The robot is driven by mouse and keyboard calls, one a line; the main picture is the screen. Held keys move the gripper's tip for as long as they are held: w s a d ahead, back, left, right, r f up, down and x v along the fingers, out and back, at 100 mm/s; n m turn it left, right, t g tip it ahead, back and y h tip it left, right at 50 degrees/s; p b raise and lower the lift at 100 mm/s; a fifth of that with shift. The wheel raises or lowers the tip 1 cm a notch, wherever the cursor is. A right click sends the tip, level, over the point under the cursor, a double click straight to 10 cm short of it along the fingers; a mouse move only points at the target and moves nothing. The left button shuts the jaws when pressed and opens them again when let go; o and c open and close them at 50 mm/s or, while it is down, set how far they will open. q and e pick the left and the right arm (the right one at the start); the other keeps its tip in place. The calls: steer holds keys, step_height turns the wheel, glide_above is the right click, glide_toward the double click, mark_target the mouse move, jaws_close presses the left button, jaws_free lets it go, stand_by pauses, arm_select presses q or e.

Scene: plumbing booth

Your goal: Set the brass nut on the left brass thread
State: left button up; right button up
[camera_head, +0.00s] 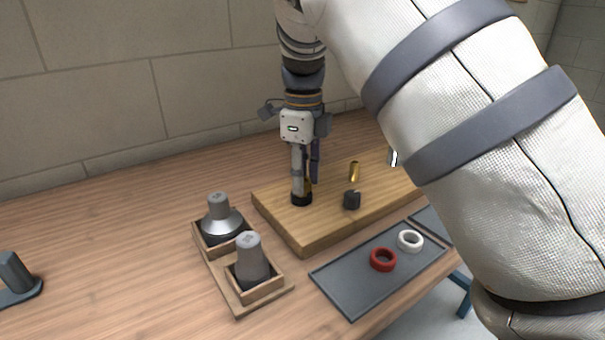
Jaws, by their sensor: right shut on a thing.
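My right gripper (304,192) points straight down at the left part of the wooden board (283,224). It is shut, its fingertips low over the board. A little brass colour shows between the fingers, where the brass nut is mostly hidden. The left brass thread cannot be made out behind or under the fingers. Another upright brass piece (354,171) stands on the board to the right of the gripper, apart from it. My left gripper is not in view.
A dark round part (352,200) sits on the board's front. A grey tray (349,301) holds a red ring (383,259) and a white ring (410,241). A wooden holder (226,285) carries two grey-topped parts. My large white arm covers the right side.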

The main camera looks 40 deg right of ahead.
steer(key=o, duration=2)
steer(key=shift+o, duration=0.2)
steer(key=shift+r, duration=2.55)
